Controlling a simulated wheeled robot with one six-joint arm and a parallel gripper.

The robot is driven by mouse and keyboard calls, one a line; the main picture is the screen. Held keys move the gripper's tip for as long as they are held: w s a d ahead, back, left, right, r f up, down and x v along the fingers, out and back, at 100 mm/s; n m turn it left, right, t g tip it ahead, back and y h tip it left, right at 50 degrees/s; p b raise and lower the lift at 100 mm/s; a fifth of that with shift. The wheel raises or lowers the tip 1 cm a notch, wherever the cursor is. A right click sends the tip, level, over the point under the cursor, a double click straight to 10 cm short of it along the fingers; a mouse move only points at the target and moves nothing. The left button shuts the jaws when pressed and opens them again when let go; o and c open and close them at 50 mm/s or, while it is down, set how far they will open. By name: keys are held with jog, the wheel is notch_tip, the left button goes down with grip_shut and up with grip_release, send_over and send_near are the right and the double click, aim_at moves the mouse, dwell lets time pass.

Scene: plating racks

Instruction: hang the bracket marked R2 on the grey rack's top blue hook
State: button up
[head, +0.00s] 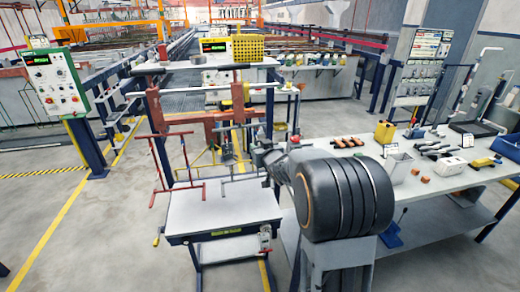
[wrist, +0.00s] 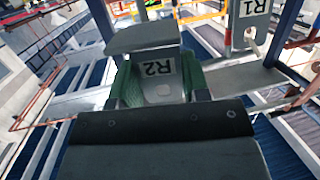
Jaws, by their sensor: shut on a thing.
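The grey bracket marked R2 (wrist: 160,70) is held in my gripper (wrist: 160,82), between its green-lined fingers in the wrist view. Its label faces the camera. In the head view my gripper (head: 264,157) is in front of the rack frame, above the right end of the white-topped stand; the bracket cannot be made out there. A grey plate marked R1 (wrist: 248,18) shows upright at the upper right of the wrist view, apart from R2. A thin grey rack bar (head: 238,180) shows left of my gripper. I cannot make out the top blue hook.
A red rack (head: 172,188) stands left of the grey bar, over the white-topped stand (head: 220,212). A red crossbeam (head: 205,117) spans behind. A workbench (head: 425,185) with tools and small parts is on the right. Open floor lies to the left.

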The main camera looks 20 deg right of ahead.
jog(key=shift+w, duration=0.35)
jog(key=shift+w+d, duration=0.15)
jog(key=shift+w, duration=0.3)
jog(key=shift+w+f, duration=0.15)
jog(key=shift+w, duration=0.1)
dwell(0.4)
jog(key=shift+w+d+f, duration=0.1)
jog(key=shift+w+f, duration=0.1)
jog(key=shift+w, duration=0.15)
jog(key=shift+w+f+b, duration=0.2)
jog(key=shift+f+b, duration=0.15)
jog(key=shift+b, duration=0.15)
dwell(0.5)
